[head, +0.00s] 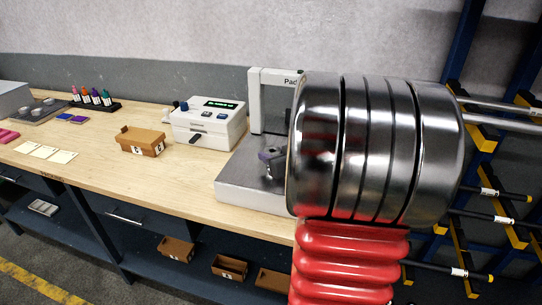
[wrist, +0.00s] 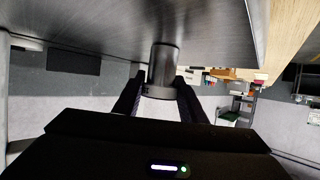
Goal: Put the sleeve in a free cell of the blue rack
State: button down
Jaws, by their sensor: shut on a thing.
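The sleeve (wrist: 164,66), a short dark-grey metal cylinder, stands between the two black fingers of my gripper (wrist: 160,90) in the wrist view. My gripper is shut on it. The sleeve's far end meets or nearly meets a broad dark-grey plate (wrist: 130,22); I cannot tell whether they touch. In the head view I cannot make out my gripper or the sleeve with certainty.
The wooden bench (head: 95,150) carries a cardboard bin (head: 141,141), a white instrument box (head: 208,122), a bottle stand (head: 97,104) and a white-framed machine with a grey base (head: 250,185). A bar rack with blue uprights (head: 462,40) stands at right. Open bench lies before the cardboard bin.

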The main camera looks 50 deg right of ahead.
jog(key=c, duration=1.1)
grip_release()
jog(key=shift+f, duration=0.1)
jog(key=shift+s+r, duration=0.3)
jog(key=shift+s, duration=0.05)
jog(key=v, duration=1)
jog(key=shift+r, duration=0.1)
jog(key=shift+s+a+r, duration=0.15)
jog(key=shift+s+a, duration=0.05)
jog(key=shift+s, duration=0.35)
